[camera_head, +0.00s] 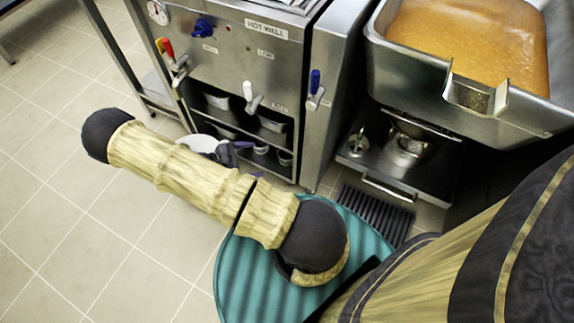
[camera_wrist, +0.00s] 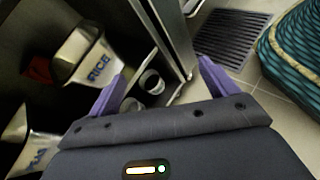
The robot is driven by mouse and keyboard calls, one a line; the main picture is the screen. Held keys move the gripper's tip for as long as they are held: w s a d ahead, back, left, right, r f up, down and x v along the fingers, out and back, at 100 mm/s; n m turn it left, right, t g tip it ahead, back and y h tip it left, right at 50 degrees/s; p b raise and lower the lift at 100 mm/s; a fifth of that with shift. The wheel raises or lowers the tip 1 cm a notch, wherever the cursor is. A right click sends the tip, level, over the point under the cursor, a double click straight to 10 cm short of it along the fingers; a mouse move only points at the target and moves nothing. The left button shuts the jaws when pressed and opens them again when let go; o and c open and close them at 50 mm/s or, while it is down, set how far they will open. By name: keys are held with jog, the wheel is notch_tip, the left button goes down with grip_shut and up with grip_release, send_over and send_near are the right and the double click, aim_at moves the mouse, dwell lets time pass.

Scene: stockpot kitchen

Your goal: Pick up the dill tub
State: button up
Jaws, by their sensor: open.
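No tub shows a readable dill label, so I cannot tell which one is the dill tub. Two small round tubs, a rear one (camera_wrist: 151,82) and a nearer one (camera_wrist: 130,105), stand in the dark cabinet in the wrist view. Small tubs (camera_head: 284,158) also show low in the cabinet in the head view. My gripper (camera_wrist: 162,84) is open and empty, its purple fingers spread, with the small tubs beyond and between them, nearer the left finger. In the head view my gripper (camera_head: 248,158) is at the cabinet's open front, partly hidden by my arm.
A white container (camera_wrist: 88,58) with blue lettering and another white container (camera_wrist: 38,140) stand left in the cabinet. The steel cabinet edge (camera_wrist: 172,35) is close to the right finger. A floor grate (camera_wrist: 232,38) lies right. Tiled floor (camera_head: 60,220) is clear at left.

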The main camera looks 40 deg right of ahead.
aim_at(280, 158)
jog(key=w+d+f+n+t+h+b, duration=0.1)
jog(key=f+n+t+h+b, duration=0.1)
jog(key=f+b, duration=0.5)
jog(key=w+d+f+n+t+h+b, duration=0.2)
jog(key=f+n+t+b, duration=0.3)
jog(key=f, duration=1.3)
jog(key=n+h+b, duration=0.1)
jog(key=b, duration=0.2)
jog(key=shift+d, duration=0.25)
jog(key=shift+w, duration=0.1)
jog(key=d+b, duration=0.1)
jog(key=d, duration=0.2)
jog(key=w+d+b, duration=0.1)
jog(key=d+b, duration=0.1)
jog(key=d, duration=0.2)
jog(key=w+d+b, duration=0.1)
jog(key=d+b, duration=0.1)
jog(key=d, duration=0.2)
jog(key=shift+f, duration=0.1)
jog(key=shift+w+d+b, duration=0.15)
jog(key=shift+d+b, duration=0.15)
jog(key=shift+d, duration=0.2)
jog(key=shift+w, duration=0.1)
